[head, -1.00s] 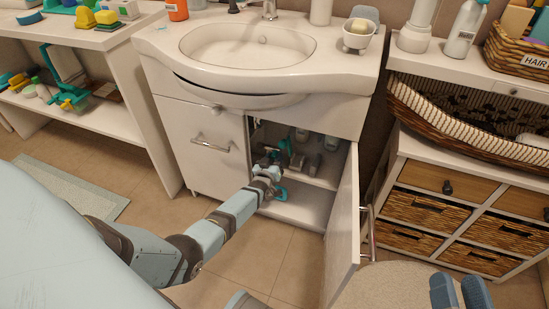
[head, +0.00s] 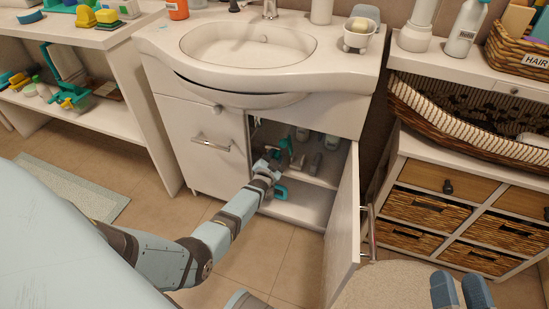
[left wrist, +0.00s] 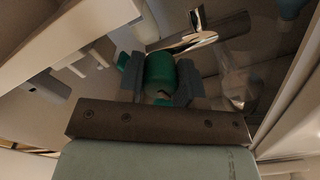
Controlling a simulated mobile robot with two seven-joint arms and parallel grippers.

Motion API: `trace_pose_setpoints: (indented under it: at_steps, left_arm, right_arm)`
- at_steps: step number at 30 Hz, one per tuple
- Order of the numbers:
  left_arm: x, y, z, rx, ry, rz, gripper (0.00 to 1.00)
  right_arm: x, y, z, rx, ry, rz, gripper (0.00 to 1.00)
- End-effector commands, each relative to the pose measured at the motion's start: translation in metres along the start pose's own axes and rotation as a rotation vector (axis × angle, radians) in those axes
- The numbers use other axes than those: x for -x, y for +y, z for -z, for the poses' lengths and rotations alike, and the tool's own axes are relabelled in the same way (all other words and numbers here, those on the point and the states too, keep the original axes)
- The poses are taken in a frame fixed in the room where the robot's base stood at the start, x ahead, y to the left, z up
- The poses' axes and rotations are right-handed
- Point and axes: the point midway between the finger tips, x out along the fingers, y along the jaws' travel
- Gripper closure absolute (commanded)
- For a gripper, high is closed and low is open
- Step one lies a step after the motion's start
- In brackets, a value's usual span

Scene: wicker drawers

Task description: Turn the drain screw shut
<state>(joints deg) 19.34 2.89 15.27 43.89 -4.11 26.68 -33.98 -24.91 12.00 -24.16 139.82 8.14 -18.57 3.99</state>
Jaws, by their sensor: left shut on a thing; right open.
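The vanity's right door stands open. My left gripper (head: 273,158) reaches into the cupboard under the basin. In the left wrist view, its two fingers (left wrist: 160,78) are shut on a rounded green piece (left wrist: 160,72), which looks like the drain screw. A shiny chrome part (left wrist: 190,40) lies just beyond it. In the head view, teal parts show around the gripper, but my arm hides much of the grip there. I cannot tell how far the screw is turned. My right gripper (head: 461,291) is open and empty at the lower right.
The open white cupboard door (head: 344,230) stands right of my left arm. Several bottles (head: 330,142) are on the cupboard's inner shelf. The basin (head: 250,45) is above. A wicker drawer unit (head: 425,212) stands at right.

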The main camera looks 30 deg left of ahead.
Motion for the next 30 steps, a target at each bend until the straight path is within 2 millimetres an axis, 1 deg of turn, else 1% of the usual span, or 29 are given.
trace_pose_setpoints:
  at_steps: [6,12,27,28,29,30]
  left_arm:
    - [0.0007,0.0005,-0.0008,-0.111,-0.001,0.0,0.91]
    - [0.0006,0.0003,-0.0005,-0.168,0.0,-0.001,0.91]
    - [0.0005,0.0,-0.0005,-0.186,-0.001,-0.001,0.91]
    - [0.0005,0.0001,-0.0005,-0.186,-0.001,-0.001,0.65]
    - [0.0005,0.0,-0.0005,-0.186,-0.001,-0.001,0.58]
    - [0.0005,0.0,-0.0004,-0.186,-0.001,-0.001,0.49]
  right_arm:
    - [0.0002,0.0006,-0.0019,0.002,-0.005,0.002,0.51]
    - [0.0007,0.0005,-0.003,0.001,-0.009,0.002,0.51]
    - [0.0013,-0.0001,-0.004,-0.007,-0.013,-0.002,0.51]
    - [0.0013,-0.0001,-0.004,-0.007,-0.012,-0.002,0.51]
    - [0.0012,-0.0002,-0.0039,-0.008,-0.012,-0.002,0.51]
    - [0.0011,-0.0002,-0.0038,-0.008,-0.012,-0.003,0.51]
